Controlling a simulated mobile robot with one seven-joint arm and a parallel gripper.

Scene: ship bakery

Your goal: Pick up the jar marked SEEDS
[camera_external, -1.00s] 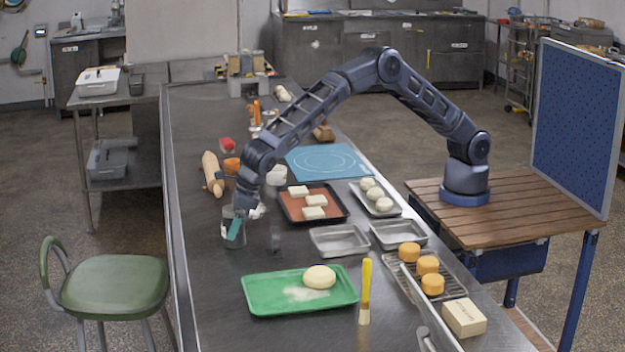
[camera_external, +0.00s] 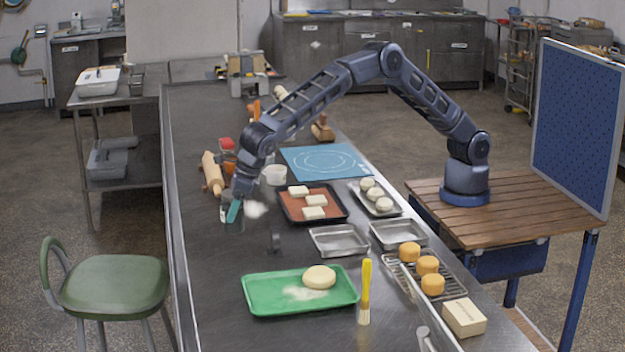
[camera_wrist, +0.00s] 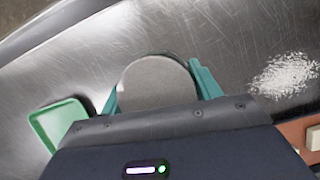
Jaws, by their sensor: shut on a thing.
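My gripper (camera_external: 234,208) is over the left part of the steel worktop, its teal fingers closed around a jar (camera_external: 224,214). In the wrist view the jar shows as a round grey top (camera_wrist: 158,84), with a teal finger of my gripper (camera_wrist: 158,90) on either side. In the external view the gripper covers much of the jar. I cannot read any label on it, so the SEEDS mark is not visible. I cannot tell for sure whether the jar is clear of the worktop.
White grains (camera_external: 256,209) lie to the gripper's right, near a baking tray of pale squares (camera_external: 342,218). A rolling pin (camera_external: 212,174) and white cup (camera_external: 274,175) stand behind. A small dark object (camera_external: 275,239) and green tray (camera_external: 262,306) are nearer the camera.

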